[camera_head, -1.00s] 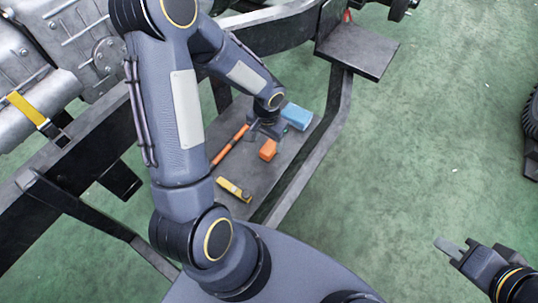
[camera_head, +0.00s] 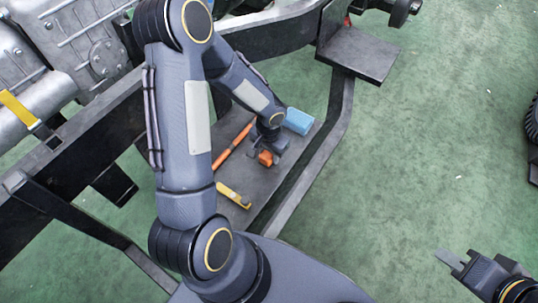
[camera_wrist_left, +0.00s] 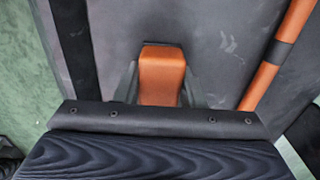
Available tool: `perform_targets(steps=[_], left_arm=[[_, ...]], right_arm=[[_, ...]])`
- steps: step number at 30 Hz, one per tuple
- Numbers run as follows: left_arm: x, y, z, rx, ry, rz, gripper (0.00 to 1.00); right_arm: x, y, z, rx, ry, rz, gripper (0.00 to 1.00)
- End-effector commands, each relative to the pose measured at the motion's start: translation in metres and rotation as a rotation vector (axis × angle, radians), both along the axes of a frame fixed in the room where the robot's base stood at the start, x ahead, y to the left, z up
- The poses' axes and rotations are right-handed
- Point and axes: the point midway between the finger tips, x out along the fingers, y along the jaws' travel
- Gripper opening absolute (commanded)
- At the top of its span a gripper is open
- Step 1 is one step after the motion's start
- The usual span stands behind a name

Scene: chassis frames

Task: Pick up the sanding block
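The sanding block, seen as an orange block with a dark edge (camera_head: 265,159), lies on the grey tray (camera_head: 222,177). It also shows in the left wrist view (camera_wrist_left: 162,77). My left gripper (camera_head: 262,152) is down over it. In the left wrist view the open fingers (camera_wrist_left: 160,88) stand on either side of the block, with narrow gaps; I see no clear grip. The block's near end is hidden by the gripper body. My right gripper (camera_head: 448,258) is over the green floor at the lower right, far from the tray; its finger gap cannot be made out.
An orange bar with a dark band (camera_head: 232,147) lies left of the block. A blue block (camera_head: 299,120) lies beyond it, and a yellow tool (camera_head: 233,195) lies nearer. Dark chassis rails (camera_head: 335,130) border the tray. The green floor (camera_head: 430,150) to the right is mostly clear.

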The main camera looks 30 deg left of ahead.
Motion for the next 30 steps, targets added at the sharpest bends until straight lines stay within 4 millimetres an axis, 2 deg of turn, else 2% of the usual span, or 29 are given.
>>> perform_targets(steps=[1,4,11,17,21,23,30], left_arm=[[0.0,0.0,0.0,0.0,0.0,0.0,0.25],[0.0,0.0,0.0,0.0,0.0,0.0,0.13],[0.0,0.0,0.001,0.0,0.0,0.0,0.13],[0.0,0.0,0.014,0.001,-0.001,0.0,0.13],[0.001,0.0,0.037,0.001,-0.003,0.001,0.13],[-0.005,-0.009,0.047,0.001,-0.002,-0.005,0.13],[-0.033,-0.049,0.1,0.0,-0.003,-0.009,0.13]], right_arm=[[0.0,0.0,0.0,0.0,0.0,0.0,0.26],[0.0,0.0,0.0,0.0,0.0,0.0,0.26],[0.0,0.0,0.0,0.0,0.0,0.0,0.26],[0.0,0.0,0.007,0.0,0.0,0.0,0.26],[0.0,0.0,0.017,0.0,0.0,0.0,0.26],[0.0,0.0,0.02,0.0,0.0,0.0,0.26],[0.0,0.0,0.038,0.0,0.0,0.0,0.26]])
